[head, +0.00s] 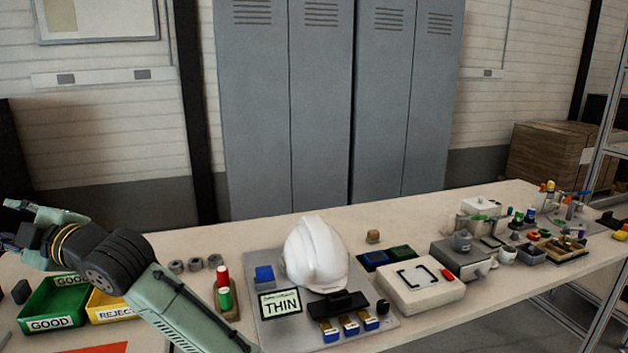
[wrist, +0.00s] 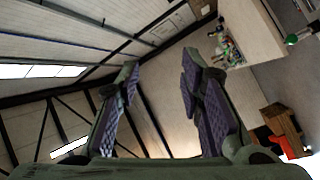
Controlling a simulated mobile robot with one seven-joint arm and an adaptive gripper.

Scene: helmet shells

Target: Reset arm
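My arm reaches in from the bottom of the head view, and its end bends to the left above the bench. My gripper (head: 20,222) is at the far left edge of the head view, partly cut off. In the wrist view my gripper (wrist: 160,85) has its two purple-padded fingers spread apart with nothing between them. The wrist view looks up past the fingers at the wall and roof, tilted. A white helmet shell (head: 316,254) stands on a grey board (head: 262,335) in the middle of the bench, well to the right of my gripper.
A green GOOD bin (head: 50,323) and a yellow REJECT bin (head: 112,312) sit below my arm. A THIN display (head: 281,304), red and green cylinders (head: 223,287) and a white device (head: 420,290) stand on the bench (head: 200,242). Small parts crowd the right end. Lockers (head: 285,120) stand behind.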

